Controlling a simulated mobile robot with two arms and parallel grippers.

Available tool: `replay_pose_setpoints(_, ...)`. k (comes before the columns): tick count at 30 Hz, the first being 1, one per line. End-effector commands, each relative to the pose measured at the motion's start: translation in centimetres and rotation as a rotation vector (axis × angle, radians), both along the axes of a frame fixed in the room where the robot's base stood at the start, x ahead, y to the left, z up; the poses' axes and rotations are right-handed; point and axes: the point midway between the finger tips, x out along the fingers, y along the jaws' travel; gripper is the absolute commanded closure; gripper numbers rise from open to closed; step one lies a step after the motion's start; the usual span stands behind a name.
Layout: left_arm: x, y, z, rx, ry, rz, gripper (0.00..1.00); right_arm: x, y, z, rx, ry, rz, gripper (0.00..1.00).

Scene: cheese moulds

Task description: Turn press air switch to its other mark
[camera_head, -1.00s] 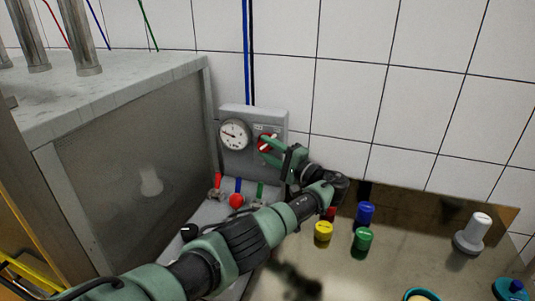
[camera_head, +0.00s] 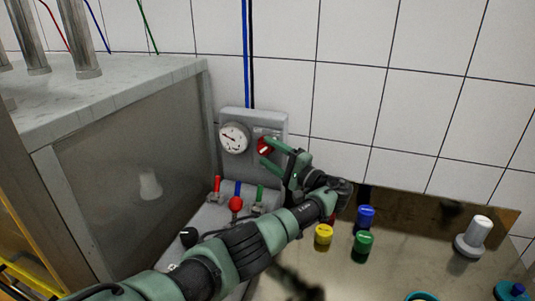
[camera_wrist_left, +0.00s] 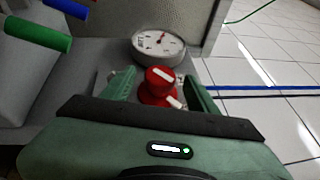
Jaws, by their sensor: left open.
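The press air switch is a red round knob with a white mark (camera_head: 265,146) on a grey panel box (camera_head: 236,170) on the tiled wall. It also shows in the left wrist view (camera_wrist_left: 160,80), with white marks on the plate beside it. My left gripper (camera_head: 273,147) is open at the switch. In the left wrist view its two green fingers (camera_wrist_left: 160,88) stand on either side of the red knob, with gaps visible. The gauge (camera_head: 234,138) sits left of the knob. My right gripper is not in view.
Below the panel are small valves with red (camera_head: 217,184), blue (camera_head: 238,187) and green (camera_head: 260,192) handles, and a red ball knob (camera_head: 236,204). A grey steel cabinet (camera_head: 130,150) is at left.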

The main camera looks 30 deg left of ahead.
Motion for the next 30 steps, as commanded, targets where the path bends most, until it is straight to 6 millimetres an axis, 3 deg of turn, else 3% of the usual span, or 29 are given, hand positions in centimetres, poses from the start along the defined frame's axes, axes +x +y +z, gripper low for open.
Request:
replay_pose_setpoints(6, -0.6, -3.9, -1.0, -0.002, 0.001, -0.004, 0.41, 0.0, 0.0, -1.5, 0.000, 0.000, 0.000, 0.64)
replay_pose_setpoints(12, -1.0, -6.2, -1.2, -0.001, 0.001, -0.001, 0.41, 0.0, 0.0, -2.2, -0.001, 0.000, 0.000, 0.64)
replay_pose_setpoints(30, -1.1, -6.6, -1.1, -0.001, 0.002, 0.000, 0.41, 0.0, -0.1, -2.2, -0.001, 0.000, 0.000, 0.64)
